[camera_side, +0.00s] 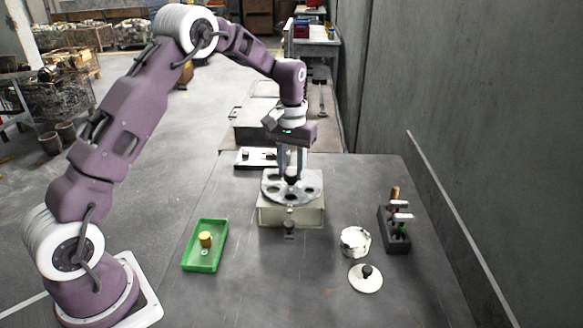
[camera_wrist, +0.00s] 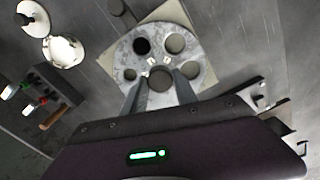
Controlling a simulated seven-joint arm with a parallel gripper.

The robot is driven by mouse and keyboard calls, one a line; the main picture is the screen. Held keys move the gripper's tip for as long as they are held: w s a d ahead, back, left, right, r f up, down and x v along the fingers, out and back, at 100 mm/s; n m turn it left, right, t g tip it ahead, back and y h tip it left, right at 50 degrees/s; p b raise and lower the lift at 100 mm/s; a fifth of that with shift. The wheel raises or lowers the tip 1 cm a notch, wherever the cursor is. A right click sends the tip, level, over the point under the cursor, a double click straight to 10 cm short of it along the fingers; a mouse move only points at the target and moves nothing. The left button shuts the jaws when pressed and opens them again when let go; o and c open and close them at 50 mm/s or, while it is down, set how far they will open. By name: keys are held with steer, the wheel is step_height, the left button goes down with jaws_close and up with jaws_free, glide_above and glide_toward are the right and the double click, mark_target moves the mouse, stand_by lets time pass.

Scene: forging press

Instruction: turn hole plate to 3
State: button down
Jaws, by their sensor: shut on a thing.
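The hole plate (camera_side: 313,186) is a grey disc with round holes of different sizes, lying flat on a pale square block (camera_side: 305,214). In the wrist view the hole plate (camera_wrist: 158,32) shows several holes and small white marks near its middle, too small to read. A dark round knob (camera_side: 291,173) stands at its centre; it also shows in the wrist view (camera_wrist: 159,80). My gripper (camera_side: 291,172) points straight down over the plate, its two fingers shut on the knob from both sides. The fingers also show in the wrist view (camera_wrist: 159,84).
A green tray (camera_side: 193,262) with a brass cylinder (camera_side: 206,239) is at front left. A white pot (camera_side: 355,240), its round lid (camera_side: 365,283) and a dark tool rack (camera_side: 396,240) stand at right. A dark post (camera_side: 289,228) stands before the block. A wall borders the right.

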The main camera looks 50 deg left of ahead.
steer(key=shift+r+n, duration=0.1)
steer(key=shift+n, duration=0.3)
stand_by(0.4)
steer(key=n, duration=0.4)
steer(key=shift+n, duration=0.4)
steer(key=n, duration=0.6)
steer(key=shift+w, duration=0.1)
steer(key=shift+n, duration=0.3)
steer(key=c, duration=1)
jaws_free()
steer(key=shift+o, duration=0.2)
